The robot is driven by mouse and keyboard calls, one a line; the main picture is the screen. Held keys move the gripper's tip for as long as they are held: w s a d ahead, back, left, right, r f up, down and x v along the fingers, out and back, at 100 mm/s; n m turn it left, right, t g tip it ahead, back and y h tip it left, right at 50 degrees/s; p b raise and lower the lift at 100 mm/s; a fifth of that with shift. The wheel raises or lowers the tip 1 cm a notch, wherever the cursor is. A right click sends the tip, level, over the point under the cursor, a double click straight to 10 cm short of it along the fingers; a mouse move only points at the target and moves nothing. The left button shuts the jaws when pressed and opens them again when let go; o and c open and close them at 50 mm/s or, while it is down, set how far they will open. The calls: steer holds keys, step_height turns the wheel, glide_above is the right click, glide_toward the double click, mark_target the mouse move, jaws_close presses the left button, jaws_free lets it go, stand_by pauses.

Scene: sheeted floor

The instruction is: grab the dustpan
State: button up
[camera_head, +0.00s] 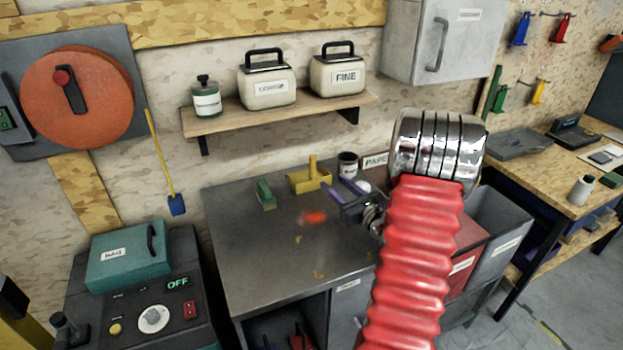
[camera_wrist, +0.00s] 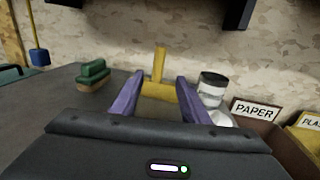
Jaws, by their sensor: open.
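The yellow dustpan (camera_head: 309,180), with an upright handle, stands on the dark bench top near the back wall. In the wrist view the dustpan (camera_wrist: 159,90) is straight ahead, and its handle shows between my two purple fingers. My gripper (camera_head: 339,189) is open, just right of the dustpan in the head view. In the wrist view my gripper (camera_wrist: 160,79) has a finger on each side of the pan. The fingers and my gripper's body hide the pan's lower part. I cannot tell whether the fingers touch it.
A green brush (camera_head: 265,195) lies left of the dustpan. A dark-lidded jar (camera_wrist: 212,86) stands close to the right finger. A bin labelled PAPER (camera_wrist: 256,122) is farther right. A shelf (camera_head: 275,110) with canisters hangs above. The bench's front left is mostly clear.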

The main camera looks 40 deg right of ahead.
mark_target(315, 168)
steer(key=w, duration=0.5)
steer(key=w+d, duration=0.1)
steer(key=w, duration=0.1)
steer(key=shift+w, duration=0.25)
steer(key=shift+w+d, duration=0.2)
steer(key=shift+w, duration=2.4)
steer(key=shift+c, duration=0.4)
jaws_close()
